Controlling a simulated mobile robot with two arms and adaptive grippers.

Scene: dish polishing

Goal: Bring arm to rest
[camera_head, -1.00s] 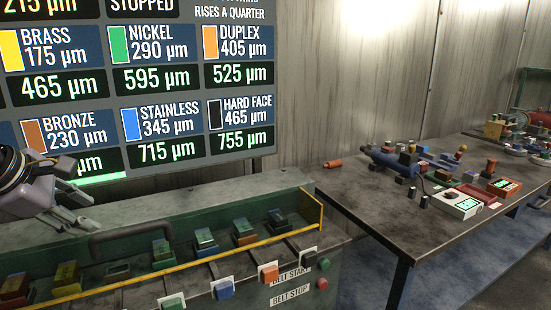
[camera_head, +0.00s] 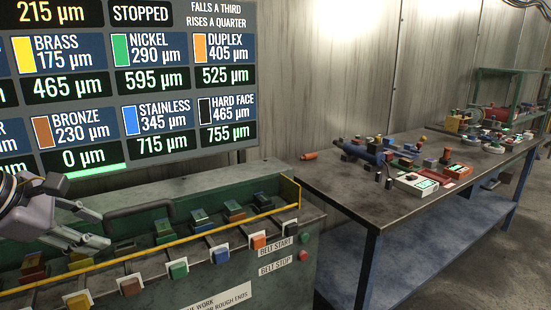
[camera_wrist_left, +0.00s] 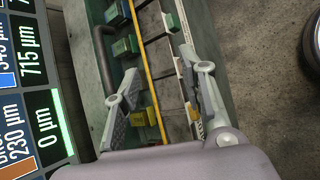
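My left gripper (camera_head: 100,238) comes in from the left edge in the head view, above the left part of the green belt machine (camera_head: 160,185). Its fingers are spread apart. In the left wrist view the fingers (camera_wrist_left: 158,70) are open with nothing between them, and the machine's yellow rail (camera_wrist_left: 150,80) and a yellow block (camera_wrist_left: 140,117) show behind. I cannot tell how high the gripper is above the machine. My right gripper is in neither view.
A row of coloured buttons (camera_head: 178,269) runs along the machine's front. Coloured blocks (camera_head: 233,211) stand behind the yellow rail. The display board (camera_head: 130,80) hangs behind. A dark workbench (camera_head: 345,185) with tools stands at the right, past a floor gap.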

